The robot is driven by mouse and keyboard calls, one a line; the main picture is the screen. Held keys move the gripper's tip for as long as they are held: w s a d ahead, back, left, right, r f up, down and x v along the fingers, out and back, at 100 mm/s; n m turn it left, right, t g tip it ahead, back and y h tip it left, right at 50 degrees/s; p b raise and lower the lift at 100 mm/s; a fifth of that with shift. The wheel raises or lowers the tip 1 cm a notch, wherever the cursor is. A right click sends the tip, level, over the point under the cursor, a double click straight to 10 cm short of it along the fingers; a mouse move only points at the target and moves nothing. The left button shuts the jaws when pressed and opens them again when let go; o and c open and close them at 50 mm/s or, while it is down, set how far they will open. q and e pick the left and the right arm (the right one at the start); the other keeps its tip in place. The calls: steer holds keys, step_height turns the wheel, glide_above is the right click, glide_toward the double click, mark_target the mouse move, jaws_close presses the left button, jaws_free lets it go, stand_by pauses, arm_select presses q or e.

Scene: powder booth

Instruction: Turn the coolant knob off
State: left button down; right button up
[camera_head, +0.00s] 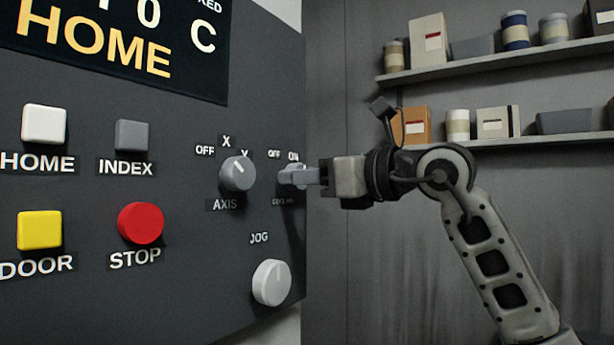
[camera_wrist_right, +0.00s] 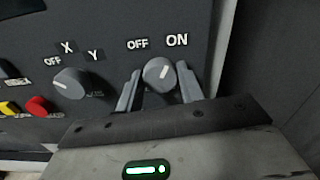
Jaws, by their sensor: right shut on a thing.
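The coolant knob is a round grey knob (camera_wrist_right: 159,74) with a pale pointer line, below the OFF and ON labels in the right wrist view. Its pointer leans up and to the right, toward ON. My right gripper (camera_wrist_right: 160,88) has one finger on each side of the knob and is shut on it. In the head view my right gripper (camera_head: 311,176) reaches the panel from the right and covers most of the coolant knob (camera_head: 288,176). My left gripper is in neither view.
The axis knob (camera_head: 237,174) sits just left of the coolant knob, and the jog knob (camera_head: 271,283) is below. HOME (camera_head: 44,125), INDEX (camera_head: 131,135), DOOR (camera_head: 39,230) and STOP (camera_head: 141,223) buttons are farther left. Shelves (camera_head: 490,68) with containers stand behind my right arm.

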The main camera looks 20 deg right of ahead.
steer(key=shift+n, duration=6.2)
steer(key=shift+f, duration=0.1)
steer(key=o, duration=1)
steer(key=shift+s, duration=0.1)
